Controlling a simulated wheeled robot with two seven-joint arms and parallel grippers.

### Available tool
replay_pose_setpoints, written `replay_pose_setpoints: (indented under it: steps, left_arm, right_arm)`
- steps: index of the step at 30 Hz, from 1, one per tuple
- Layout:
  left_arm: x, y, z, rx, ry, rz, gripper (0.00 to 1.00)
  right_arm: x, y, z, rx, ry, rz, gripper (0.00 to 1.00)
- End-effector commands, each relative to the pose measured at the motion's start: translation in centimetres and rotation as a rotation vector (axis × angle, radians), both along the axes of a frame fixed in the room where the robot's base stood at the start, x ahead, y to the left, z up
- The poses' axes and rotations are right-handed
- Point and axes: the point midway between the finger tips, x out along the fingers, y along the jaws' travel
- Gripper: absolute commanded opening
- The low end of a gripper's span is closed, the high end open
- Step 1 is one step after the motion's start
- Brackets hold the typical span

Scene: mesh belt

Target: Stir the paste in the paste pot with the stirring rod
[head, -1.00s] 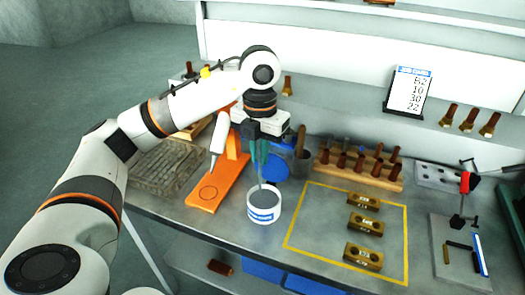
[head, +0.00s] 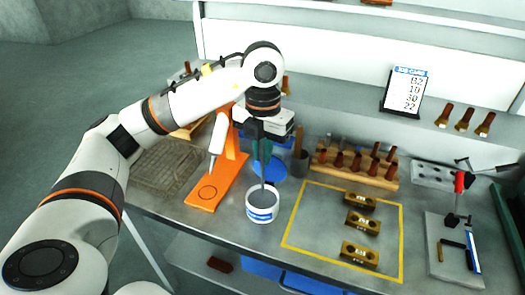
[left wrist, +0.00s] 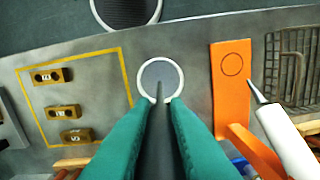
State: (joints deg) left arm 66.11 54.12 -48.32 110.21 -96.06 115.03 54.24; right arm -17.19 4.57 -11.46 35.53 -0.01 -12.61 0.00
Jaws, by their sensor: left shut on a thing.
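The paste pot (head: 262,211) is a white round tub with a blue label, standing on the grey bench; grey paste shows inside its rim. In the left wrist view the pot (left wrist: 142,82) appears as a white ring around the grey paste. My left gripper (head: 263,150) points down above the pot, its green fingers shut on the stirring rod. The thin grey stirring rod (head: 262,175) runs down from the fingers into the pot; it also shows between the fingers in the left wrist view (left wrist: 159,110). Its lower tip is hard to make out against the paste. My right gripper is not in view.
An orange stand (head: 204,195) with a white dispenser is left of the pot. A yellow-outlined area (head: 311,252) with brass blocks (head: 362,222) lies to the right. The bench's front edge is close.

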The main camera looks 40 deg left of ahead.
Motion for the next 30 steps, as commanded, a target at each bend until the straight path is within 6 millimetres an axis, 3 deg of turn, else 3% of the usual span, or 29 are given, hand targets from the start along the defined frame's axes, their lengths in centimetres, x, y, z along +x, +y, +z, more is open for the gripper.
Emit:
replay_pose_setpoints:
  steps: [16,30]
  left_arm:
    - [0.0,0.0,4.8,0.001,-0.001,0.001,0.00]
    - [0.0,0.0,5.0,0.000,0.000,0.000,0.00]
  right_arm:
    - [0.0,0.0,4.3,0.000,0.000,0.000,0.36]
    - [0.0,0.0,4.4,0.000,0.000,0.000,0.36]
